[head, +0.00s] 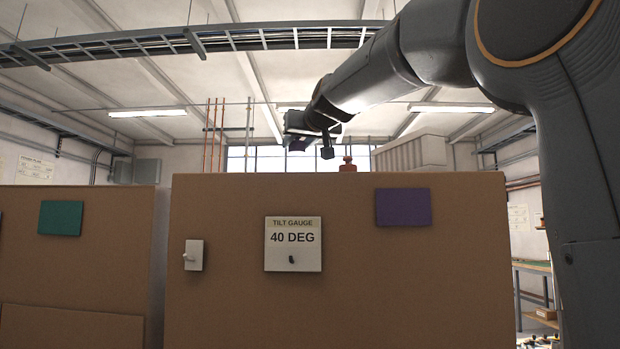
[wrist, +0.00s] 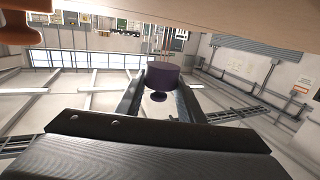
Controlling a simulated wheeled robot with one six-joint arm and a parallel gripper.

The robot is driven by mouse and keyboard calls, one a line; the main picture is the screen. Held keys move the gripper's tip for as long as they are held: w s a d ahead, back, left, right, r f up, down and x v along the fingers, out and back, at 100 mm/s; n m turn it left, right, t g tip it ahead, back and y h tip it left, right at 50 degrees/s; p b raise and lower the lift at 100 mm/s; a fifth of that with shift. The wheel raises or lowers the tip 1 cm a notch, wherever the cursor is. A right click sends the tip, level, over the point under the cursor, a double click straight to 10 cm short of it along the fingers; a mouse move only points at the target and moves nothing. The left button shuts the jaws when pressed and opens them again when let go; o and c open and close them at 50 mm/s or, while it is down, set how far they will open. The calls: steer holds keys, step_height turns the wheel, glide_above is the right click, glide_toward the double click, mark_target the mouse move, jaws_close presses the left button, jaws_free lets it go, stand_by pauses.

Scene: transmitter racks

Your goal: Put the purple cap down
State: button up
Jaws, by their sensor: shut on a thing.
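The purple cap (wrist: 163,76) is between the two fingers of my gripper (wrist: 162,86) in the wrist view, a dark purple cylinder with a small knob-like piece on one side. My gripper is shut on it. In the head view my gripper (head: 312,140) is up in the air above the top edge of the middle brown cabinet (head: 340,260). The cap shows there only as a small dark purple patch (head: 298,145), partly hidden by the gripper. It appears clear of the cabinet top, whose upper surface is not visible from the head.
A red-orange fitting (head: 348,164) stands on the cabinet top, right of my gripper. The cabinet front carries a purple plate (head: 403,207), a tilt gauge (head: 293,244) reading 40 DEG and a switch (head: 194,255). Another cabinet (head: 95,270) with a green plate (head: 60,218) stands left.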

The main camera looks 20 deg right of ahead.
steer(key=shift+f+b, duration=0.85)
steer(key=shift+f, duration=2.55)
steer(key=shift+f, duration=0.2)
steer(key=o, duration=1)
steer(key=shift+r, duration=0.15)
steer(key=shift+s+r, duration=0.15)
steer(key=s+b, duration=0.1)
steer(key=s, duration=0.2)
steer(key=s+b, duration=0.1)
steer(key=s, duration=0.2)
steer(key=s+b, duration=0.1)
steer(key=s, duration=0.2)
steer(key=shift+s+d+r, duration=0.1)
steer(key=shift+s+d, duration=0.2)
steer(key=shift+s, duration=0.05)
steer(key=shift+w+a+b, duration=0.1)
steer(key=shift+w+b, duration=0.2)
steer(key=shift+b, duration=0.8)
steer(key=b, duration=0.3)
steer(key=shift+s+b, duration=0.3)
steer(key=shift+s, duration=0.05)
steer(key=shift+s+b, duration=0.1)
steer(key=shift+b, duration=0.35)
